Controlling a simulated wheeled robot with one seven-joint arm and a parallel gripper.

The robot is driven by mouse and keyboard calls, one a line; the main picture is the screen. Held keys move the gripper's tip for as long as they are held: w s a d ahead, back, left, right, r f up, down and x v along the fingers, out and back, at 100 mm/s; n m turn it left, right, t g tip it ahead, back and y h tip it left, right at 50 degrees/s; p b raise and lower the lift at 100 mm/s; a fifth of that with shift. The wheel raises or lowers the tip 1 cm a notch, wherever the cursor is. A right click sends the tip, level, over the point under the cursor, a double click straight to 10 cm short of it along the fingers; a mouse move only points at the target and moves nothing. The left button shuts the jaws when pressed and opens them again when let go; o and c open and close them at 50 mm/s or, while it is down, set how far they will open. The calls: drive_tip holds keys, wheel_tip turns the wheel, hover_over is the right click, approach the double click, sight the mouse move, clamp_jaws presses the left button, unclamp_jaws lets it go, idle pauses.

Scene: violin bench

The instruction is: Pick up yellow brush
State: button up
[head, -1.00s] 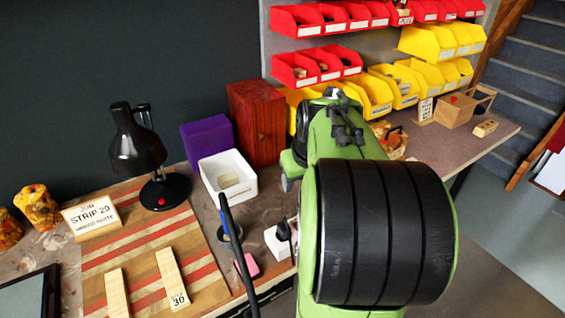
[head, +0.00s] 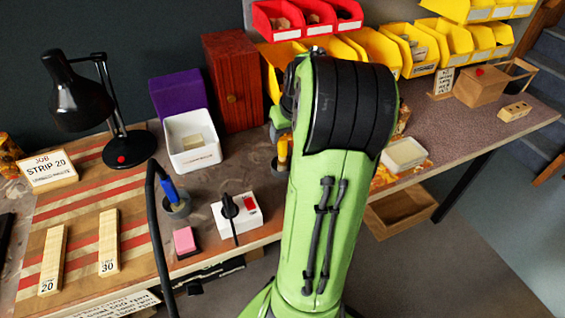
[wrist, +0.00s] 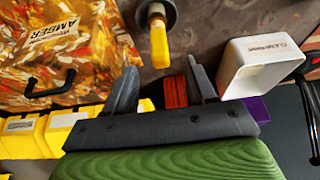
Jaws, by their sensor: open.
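The yellow brush (head: 283,151) stands in a dark round holder (head: 281,166) on the bench, just left of my arm in the head view. In the wrist view its yellow handle (wrist: 158,46) points toward my gripper from the dark holder (wrist: 168,14). My gripper (wrist: 163,82) is open and empty, with the handle ahead of the gap between its fingers and apart from both. In the head view my arm hides the fingers.
A blue-handled brush (head: 172,190) stands in another holder to the left. A white bin (head: 192,143), a red-brown cabinet (head: 232,85) and yellow bins (head: 375,50) stand behind. A patterned AMBER case (wrist: 65,45) fills the wrist view's left.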

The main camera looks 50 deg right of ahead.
sight(282, 145)
drive_tip(key=b+x, duration=0.3)
drive_tip(key=x, duration=0.5)
drive_tip(key=shift+f, duration=0.2)
drive_tip(key=shift+r, duration=0.15)
drive_tip(key=shift+c, duration=0.4)
clamp_jaws()
